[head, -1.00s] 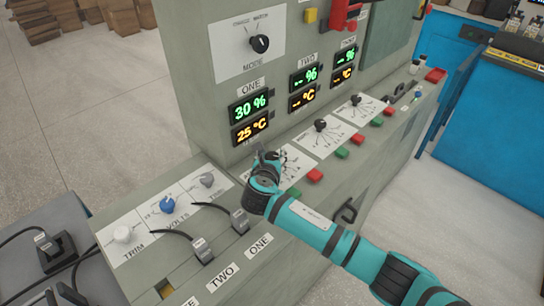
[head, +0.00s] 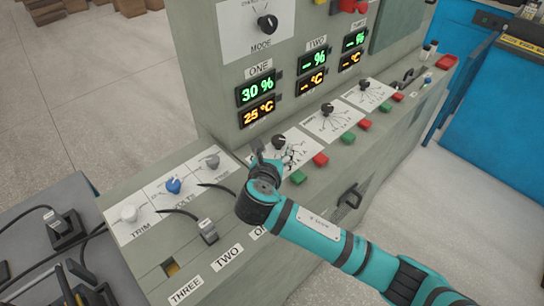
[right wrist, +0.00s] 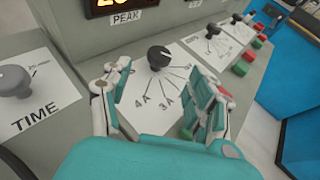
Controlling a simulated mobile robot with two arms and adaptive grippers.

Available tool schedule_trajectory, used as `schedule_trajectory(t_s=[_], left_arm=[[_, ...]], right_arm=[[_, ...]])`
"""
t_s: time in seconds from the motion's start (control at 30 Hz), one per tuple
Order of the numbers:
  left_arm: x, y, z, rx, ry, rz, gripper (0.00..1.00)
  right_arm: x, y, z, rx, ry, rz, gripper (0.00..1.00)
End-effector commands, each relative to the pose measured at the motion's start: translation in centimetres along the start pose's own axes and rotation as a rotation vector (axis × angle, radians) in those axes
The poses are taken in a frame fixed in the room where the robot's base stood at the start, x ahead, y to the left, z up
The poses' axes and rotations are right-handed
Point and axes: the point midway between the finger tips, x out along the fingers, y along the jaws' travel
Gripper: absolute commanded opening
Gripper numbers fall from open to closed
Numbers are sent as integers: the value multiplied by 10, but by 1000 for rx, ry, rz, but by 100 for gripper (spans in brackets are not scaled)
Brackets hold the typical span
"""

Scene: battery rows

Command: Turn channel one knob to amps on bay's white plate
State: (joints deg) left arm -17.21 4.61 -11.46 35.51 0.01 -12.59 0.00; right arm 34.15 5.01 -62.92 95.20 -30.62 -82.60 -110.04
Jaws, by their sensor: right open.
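The channel one knob (head: 279,142) is black and stands on the bay's white plate (right wrist: 140,112), at the left of a row of similar plates. In the right wrist view the knob (right wrist: 159,57) is just beyond my fingertips, with lines fanning out to marks such as 4A and 3A. My right gripper (head: 272,160) is open and empty over the plate's near part. In the right wrist view its fingers (right wrist: 157,85) are spread left and right of the plate, apart from the knob. Which mark the knob points at is unclear. My left gripper is out of view.
A grey TIME knob (right wrist: 14,82) stands left of the plate. Red (head: 320,159) and green buttons line the plate's front right. Displays (head: 257,92) rise behind. A cabled plug (head: 208,231) sits on the ledge at the left.

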Motion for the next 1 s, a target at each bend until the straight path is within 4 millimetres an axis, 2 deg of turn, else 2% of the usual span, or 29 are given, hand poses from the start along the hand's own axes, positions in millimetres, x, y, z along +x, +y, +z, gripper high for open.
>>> schedule_trajectory(t_s=[0.1,0.23,0.77,0.87,1.0], left_arm=[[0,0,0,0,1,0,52],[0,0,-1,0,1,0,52],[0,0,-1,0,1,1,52],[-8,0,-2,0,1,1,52],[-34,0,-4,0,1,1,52]], right_arm=[[-18,0,-1,0,1,0,60],[-28,0,0,0,1,0,60],[-30,0,0,0,1,-1,60],[-33,0,8,0,0,-1,60],[-43,0,31,0,0,-1,60]])
